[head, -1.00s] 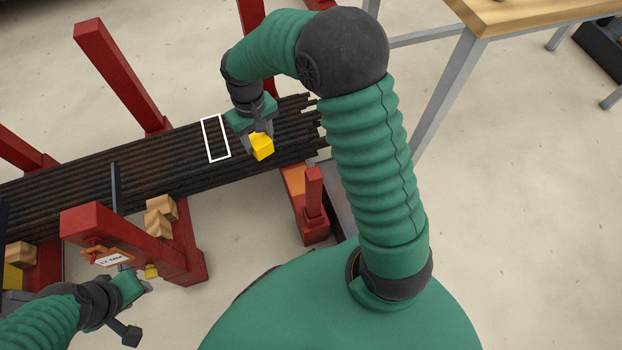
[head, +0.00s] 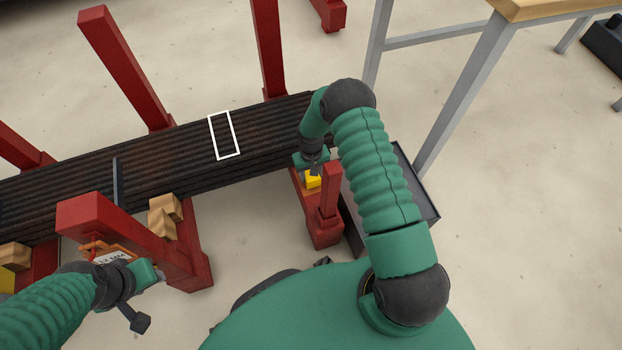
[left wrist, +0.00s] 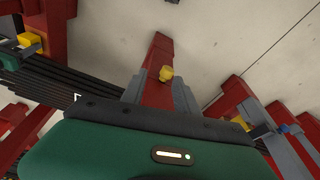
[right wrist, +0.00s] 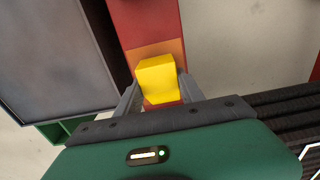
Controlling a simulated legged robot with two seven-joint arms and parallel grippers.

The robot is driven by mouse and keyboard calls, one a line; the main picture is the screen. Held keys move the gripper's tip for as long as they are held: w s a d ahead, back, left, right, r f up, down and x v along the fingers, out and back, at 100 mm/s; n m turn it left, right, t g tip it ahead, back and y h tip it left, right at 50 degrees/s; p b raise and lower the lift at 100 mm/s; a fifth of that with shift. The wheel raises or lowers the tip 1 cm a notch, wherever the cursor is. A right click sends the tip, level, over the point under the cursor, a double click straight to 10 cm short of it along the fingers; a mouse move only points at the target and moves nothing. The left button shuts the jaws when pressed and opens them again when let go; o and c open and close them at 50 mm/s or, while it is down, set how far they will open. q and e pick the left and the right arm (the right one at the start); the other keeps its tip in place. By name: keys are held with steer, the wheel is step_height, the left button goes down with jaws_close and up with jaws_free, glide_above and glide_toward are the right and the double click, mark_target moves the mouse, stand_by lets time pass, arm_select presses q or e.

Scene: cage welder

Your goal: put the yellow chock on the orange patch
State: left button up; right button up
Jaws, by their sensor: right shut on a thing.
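My right gripper (head: 312,176) is shut on the yellow chock (head: 314,183), over the right end of the red rack. In the right wrist view the yellow chock (right wrist: 157,80) sits between the fingers, over the orange patch (right wrist: 165,50) on a red beam. Orange shows beyond it and just below it; I cannot tell whether the chock touches the patch. In the head view the patch is mostly hidden by the gripper and chock. My left gripper (head: 152,272) is at lower left, near the red post; its fingers look apart in the left wrist view (left wrist: 160,95).
Dark bars (head: 160,160) with a white outline (head: 224,135) lie across the rack. A short red post (head: 330,190) stands close beside my right gripper. A grey tray (head: 424,195) is to its right. Wooden blocks (head: 164,215) sit near the left red post (head: 95,215).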

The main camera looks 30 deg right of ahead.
steer(key=shift+d+f, duration=0.1)
steer(key=shift+f, duration=0.6)
steer(key=shift+d+r, duration=0.1)
steer(key=shift+r, duration=0.05)
jaws_close()
arm_select(q)
steer(key=shift+d+f, duration=0.2)
steer(key=shift+f, duration=0.1)
arm_select(e)
steer(key=o, duration=1.4)
jaws_free()
arm_select(q)
steer(key=w+p+v, duration=0.1)
steer(key=p+v, duration=0.5)
steer(key=p, duration=0.1)
steer(key=shift+w+r, duration=0.15)
steer(key=shift+r, duration=0.3)
arm_select(e)
step_height(320, 180, up, 12)
steer(key=shift+r, duration=0.1)
